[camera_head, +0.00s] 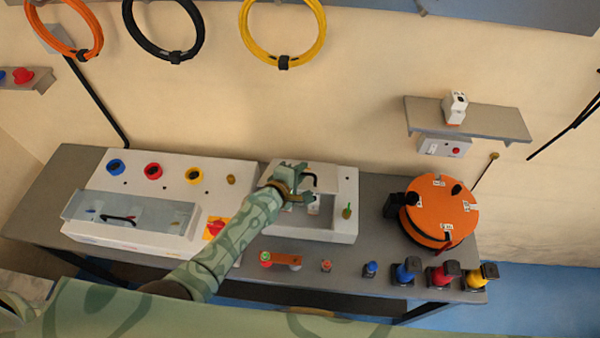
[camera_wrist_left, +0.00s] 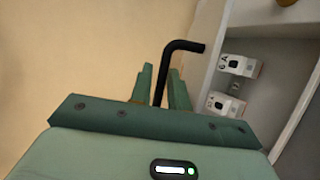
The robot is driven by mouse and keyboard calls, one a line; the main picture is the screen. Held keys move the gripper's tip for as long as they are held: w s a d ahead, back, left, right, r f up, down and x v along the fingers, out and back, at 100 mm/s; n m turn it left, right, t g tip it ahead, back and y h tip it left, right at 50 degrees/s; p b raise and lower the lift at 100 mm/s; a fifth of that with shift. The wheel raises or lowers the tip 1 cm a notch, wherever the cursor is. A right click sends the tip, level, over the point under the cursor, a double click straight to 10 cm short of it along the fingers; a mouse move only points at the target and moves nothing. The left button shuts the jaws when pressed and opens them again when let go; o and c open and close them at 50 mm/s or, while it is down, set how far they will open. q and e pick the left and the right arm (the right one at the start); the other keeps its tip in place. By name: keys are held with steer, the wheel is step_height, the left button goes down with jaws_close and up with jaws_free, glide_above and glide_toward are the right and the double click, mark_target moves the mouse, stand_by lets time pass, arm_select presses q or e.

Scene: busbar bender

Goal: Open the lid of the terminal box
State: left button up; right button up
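The white terminal box (camera_head: 338,228) stands on the bench in the middle of the head view, with a recess holding small white breakers; they show larger in the left wrist view (camera_wrist_left: 238,66). A black bent handle (camera_head: 313,178) is at this recess, and it also shows in the left wrist view (camera_wrist_left: 180,47). My left gripper (camera_head: 292,186) is over the recess; in the wrist view its two fingers (camera_wrist_left: 162,90) are close on either side of the handle's lower part. The lid panel cannot be clearly made out, and my arm hides part of the box. My right gripper is not in view.
A larger white machine (camera_head: 128,180) with a clear cover stands left. An orange round device (camera_head: 440,207) stands right. Coloured plug-like parts (camera_head: 405,272) line the front edge. A shelf (camera_head: 490,122) and hanging cable coils (camera_head: 283,55) are on the wall.

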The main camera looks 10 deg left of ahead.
arm_select(q)
steer(key=shift+s, duration=0.15)
steer(key=shift+s+a+r+p, duration=0.15)
steer(key=shift+s+r+p, duration=0.05)
steer(key=shift+s+p, duration=0.15)
steer(key=p+v, duration=0.3)
steer(key=v, duration=1.2)
steer(key=shift+p, duration=0.3)
steer(key=shift+s+a, duration=0.1)
steer(key=shift+a, duration=0.05)
